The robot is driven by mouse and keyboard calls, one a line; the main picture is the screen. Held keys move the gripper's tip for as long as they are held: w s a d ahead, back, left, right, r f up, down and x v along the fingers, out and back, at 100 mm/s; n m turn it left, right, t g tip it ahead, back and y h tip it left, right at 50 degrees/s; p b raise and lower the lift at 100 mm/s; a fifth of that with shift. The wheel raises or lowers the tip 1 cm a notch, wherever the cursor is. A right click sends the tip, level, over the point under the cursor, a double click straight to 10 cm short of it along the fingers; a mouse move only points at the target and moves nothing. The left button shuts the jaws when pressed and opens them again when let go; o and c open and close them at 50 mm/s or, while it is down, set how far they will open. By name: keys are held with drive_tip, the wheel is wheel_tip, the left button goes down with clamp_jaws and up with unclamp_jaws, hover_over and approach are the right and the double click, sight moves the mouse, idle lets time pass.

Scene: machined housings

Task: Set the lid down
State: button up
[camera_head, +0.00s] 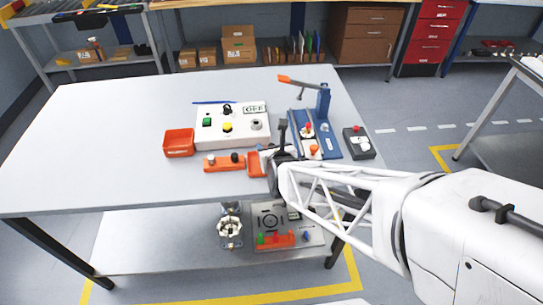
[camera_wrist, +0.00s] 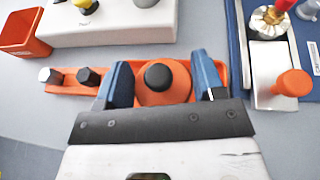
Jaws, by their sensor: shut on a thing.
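The lid (camera_wrist: 178,94) is a rounded orange piece with a black knob (camera_wrist: 158,76) on top. In the wrist view it sits between the two blue fingers of my gripper (camera_wrist: 165,82), which is shut on it. An orange tray-like part (camera_wrist: 222,72) shows behind the lid and right finger; I cannot tell whether the lid touches it. In the head view this orange part (camera_head: 255,163) lies on the table beside my gripper (camera_head: 272,165), and the lid cannot be made out there. The lid's underside is hidden.
A blue fixture with an orange-handled lever (camera_head: 322,103) and a dark box (camera_head: 358,143) stand right. The table's left (camera_head: 90,150) is clear.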

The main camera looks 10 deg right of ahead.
drive_tip(key=shift+w+f, duration=0.1)
idle(0.3)
drive_tip(key=shift+f, duration=1.65)
drive_tip(key=shift+f, duration=0.15)
drive_tip(key=o, duration=0.9)
drive_tip(key=shift+r, duration=0.2)
drive_tip(key=v, duration=1.2)
drive_tip(key=shift+r, duration=0.1)
